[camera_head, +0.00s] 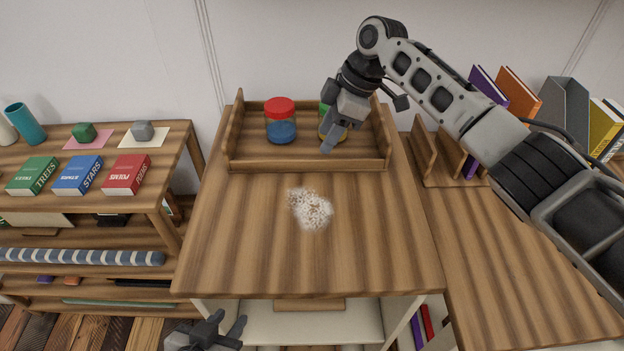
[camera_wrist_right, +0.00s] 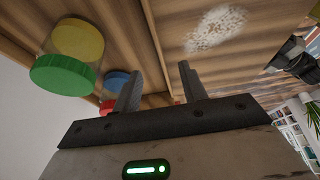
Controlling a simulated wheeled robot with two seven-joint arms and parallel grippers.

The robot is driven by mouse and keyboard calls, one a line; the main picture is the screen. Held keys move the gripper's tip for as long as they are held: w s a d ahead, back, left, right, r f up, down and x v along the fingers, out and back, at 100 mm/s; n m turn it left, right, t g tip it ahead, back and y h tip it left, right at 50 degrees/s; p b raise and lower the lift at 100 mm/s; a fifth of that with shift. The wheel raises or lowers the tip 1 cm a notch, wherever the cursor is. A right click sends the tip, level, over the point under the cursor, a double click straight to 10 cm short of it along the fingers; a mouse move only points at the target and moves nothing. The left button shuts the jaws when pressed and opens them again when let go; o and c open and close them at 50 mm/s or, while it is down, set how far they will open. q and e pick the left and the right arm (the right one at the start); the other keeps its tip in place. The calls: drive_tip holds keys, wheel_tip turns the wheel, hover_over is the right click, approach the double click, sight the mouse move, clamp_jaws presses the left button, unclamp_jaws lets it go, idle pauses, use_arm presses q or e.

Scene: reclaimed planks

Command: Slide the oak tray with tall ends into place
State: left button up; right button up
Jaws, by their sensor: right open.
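The oak tray (camera_head: 300,164) with tall ends stands at the back of the wooden cabinet top. It holds a blue jar with a red lid (camera_head: 281,122) and a yellow jar with a green lid (camera_head: 340,128), partly hidden by my right gripper (camera_head: 329,142). That gripper points down over the tray's front edge, right of its middle. In the right wrist view, its fingers (camera_wrist_right: 158,88) are apart with nothing held; the tray's front rail (camera_wrist_right: 153,40) runs behind the gap between them. Contact cannot be told. My left gripper (camera_head: 226,322) is open and empty, low at the cabinet's front.
A white speckled patch (camera_head: 312,208) lies on the cabinet top before the tray. A shelf unit with books (camera_head: 78,175) stands left. At right, a lower wooden top (camera_head: 500,265) carries a rack (camera_head: 440,160) and books. The cabinet top's front is clear.

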drive_tip(key=o, duration=0.6)
drive_tip(key=shift+d+f, duration=0.1)
drive_tip(key=b+v, duration=0.1)
drive_tip(key=v, duration=1.5)
